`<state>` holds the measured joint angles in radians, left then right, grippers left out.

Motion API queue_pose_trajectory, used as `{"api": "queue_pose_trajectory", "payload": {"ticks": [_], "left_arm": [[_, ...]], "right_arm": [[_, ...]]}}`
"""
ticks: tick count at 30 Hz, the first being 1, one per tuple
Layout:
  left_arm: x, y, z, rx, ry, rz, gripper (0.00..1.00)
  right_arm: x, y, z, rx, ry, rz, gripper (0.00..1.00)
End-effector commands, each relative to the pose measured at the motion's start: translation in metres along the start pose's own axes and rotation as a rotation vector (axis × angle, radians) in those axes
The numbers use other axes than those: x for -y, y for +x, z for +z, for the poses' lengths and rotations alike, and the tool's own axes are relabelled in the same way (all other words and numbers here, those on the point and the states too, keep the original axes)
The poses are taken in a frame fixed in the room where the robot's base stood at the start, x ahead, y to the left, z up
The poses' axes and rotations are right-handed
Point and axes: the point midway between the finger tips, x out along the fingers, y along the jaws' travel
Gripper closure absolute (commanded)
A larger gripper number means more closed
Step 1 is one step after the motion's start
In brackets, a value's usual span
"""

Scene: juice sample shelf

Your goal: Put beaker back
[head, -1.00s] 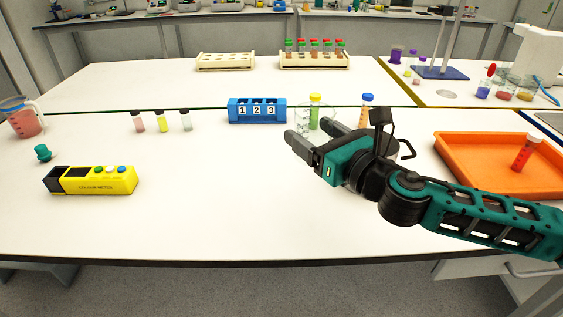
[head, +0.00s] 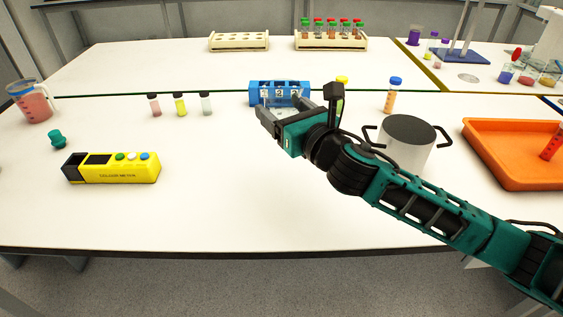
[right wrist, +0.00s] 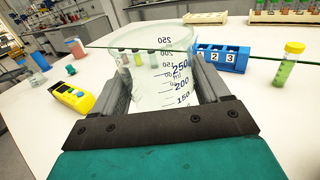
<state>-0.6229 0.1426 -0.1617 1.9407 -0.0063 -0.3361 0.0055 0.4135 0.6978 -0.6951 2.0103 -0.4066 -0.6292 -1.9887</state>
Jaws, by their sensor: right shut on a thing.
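The clear glass beaker (right wrist: 165,80) with blue volume marks fills the middle of the right wrist view. It stands between the two fingers of my right gripper (right wrist: 162,85), which is shut on it. In the head view my right gripper (head: 284,109) is over the middle of the white bench, in front of the blue 1-2-3 holder (head: 279,87). The beaker is hard to make out there, and its base is hidden, so I cannot tell whether it touches the bench. My left gripper is not in view.
A pot (head: 405,150) with dark handles stands right of the gripper, behind my forearm. An orange tray (head: 500,160) is at far right. A blue-capped tube (head: 392,95) stands near the pot. Left are small vials (head: 180,104), a yellow meter (head: 125,168) and a jug (head: 34,103). The front-centre bench is clear.

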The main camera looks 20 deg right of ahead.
Motion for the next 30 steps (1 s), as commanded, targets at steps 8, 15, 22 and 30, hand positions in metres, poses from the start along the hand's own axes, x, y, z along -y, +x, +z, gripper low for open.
{"api": "queue_pose_trajectory", "payload": {"ticks": [8, 15, 22, 30], "left_arm": [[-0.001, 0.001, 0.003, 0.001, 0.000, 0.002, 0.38], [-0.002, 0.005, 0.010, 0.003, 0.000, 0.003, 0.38], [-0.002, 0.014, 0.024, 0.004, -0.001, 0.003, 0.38], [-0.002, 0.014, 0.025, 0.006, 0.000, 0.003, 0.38]], "right_arm": [[0.000, 0.000, -0.070, -0.003, 0.005, -0.001, 0.62], [0.000, 0.000, -0.089, 0.001, 0.001, 0.001, 0.62], [0.000, 0.000, -0.123, 0.000, 0.003, -0.001, 0.62], [0.000, 0.000, -0.127, 0.002, -0.001, 0.001, 0.62]]}}
